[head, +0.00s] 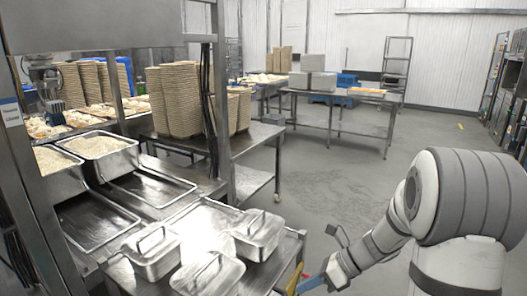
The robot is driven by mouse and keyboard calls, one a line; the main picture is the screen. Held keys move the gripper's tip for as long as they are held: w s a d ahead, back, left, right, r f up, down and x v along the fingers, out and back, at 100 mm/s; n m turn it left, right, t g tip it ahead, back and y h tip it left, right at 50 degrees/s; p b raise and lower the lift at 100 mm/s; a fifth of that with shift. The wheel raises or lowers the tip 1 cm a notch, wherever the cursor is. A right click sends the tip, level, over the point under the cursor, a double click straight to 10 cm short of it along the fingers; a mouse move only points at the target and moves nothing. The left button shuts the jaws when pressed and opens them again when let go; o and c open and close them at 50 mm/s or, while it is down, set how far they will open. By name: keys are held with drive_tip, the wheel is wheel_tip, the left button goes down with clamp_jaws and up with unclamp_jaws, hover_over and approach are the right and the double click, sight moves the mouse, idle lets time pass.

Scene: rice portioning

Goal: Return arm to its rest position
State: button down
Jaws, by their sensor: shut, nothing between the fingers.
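My arm comes in from the right side of the head view, white with grey bands, and bends down to the left. My gripper (301,283) is at the bottom edge of the picture, just right of the steel table's front corner. It is small and partly cut off, with blue and yellow parts showing. It is shut and I see nothing held in it.
Lidded steel pans (150,250) stand on the steel table (285,262) to the left. Rice trays (98,146) and stacked brown containers (176,100) are behind them. A steel post (219,100) rises there. The grey floor (330,185) is open beyond my arm.

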drive_tip(key=s+d+r+n+t+h+p, duration=0.1)
drive_tip(key=s+d+r+n+h+p, duration=0.1)
drive_tip(key=s+r+n+h, duration=0.3)
drive_tip(key=s+d+r+n+t+h+p, duration=0.1)
drive_tip(key=s+r+n+h, duration=0.4)
drive_tip(key=n, duration=1.4)
drive_tip(key=shift+s+d+r+p, duration=0.6)
drive_tip(key=shift+s+r, duration=0.9)
drive_tip(key=shift+s, duration=1.65)
